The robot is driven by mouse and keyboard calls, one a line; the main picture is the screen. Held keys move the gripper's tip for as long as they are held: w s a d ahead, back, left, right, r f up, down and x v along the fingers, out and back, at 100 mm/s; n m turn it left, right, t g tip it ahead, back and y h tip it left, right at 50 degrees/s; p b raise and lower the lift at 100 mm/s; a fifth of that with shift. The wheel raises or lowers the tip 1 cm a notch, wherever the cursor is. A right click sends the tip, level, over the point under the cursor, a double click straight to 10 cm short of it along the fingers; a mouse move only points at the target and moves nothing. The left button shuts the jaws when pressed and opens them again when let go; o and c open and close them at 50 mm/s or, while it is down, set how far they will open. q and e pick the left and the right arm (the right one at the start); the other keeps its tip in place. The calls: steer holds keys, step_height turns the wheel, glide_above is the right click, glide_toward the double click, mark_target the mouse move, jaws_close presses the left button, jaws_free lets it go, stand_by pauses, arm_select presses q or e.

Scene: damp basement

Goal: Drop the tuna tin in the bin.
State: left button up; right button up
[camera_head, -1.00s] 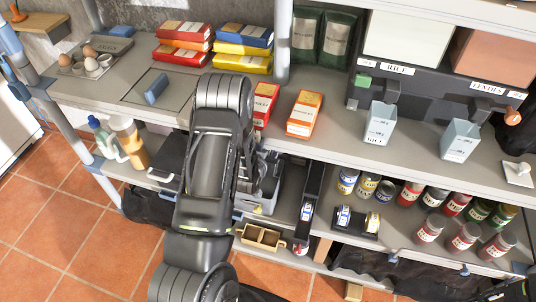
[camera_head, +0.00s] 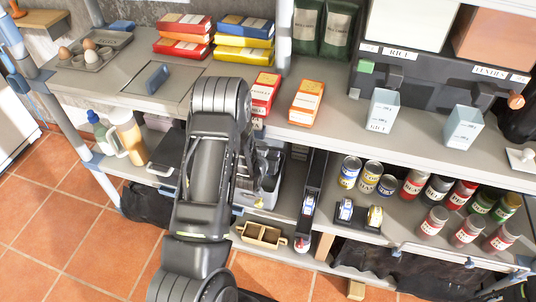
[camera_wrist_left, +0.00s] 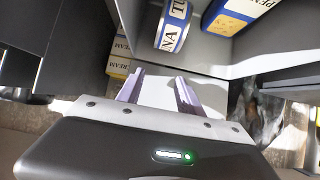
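In the head view my left arm reaches over the lower shelf and hides most of this gripper. A grey box (camera_head: 268,197) stands on the lower shelf beside my arm; I cannot tell if it is the bin. My right gripper is in neither view.
Several cans (camera_head: 372,173) stand on the lower shelf at the right. A wooden tray (camera_head: 262,235) sits below. The upper shelf holds red and orange packets (camera_head: 305,103) close to my arm.

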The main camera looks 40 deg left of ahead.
arm_select(q)
steer(key=o, duration=0.3)
steer(key=shift+s, duration=0.15)
steer(key=v, duration=0.7)
steer(key=shift+s+r, duration=0.15)
steer(key=shift+r, duration=0.05)
stand_by(0.9)
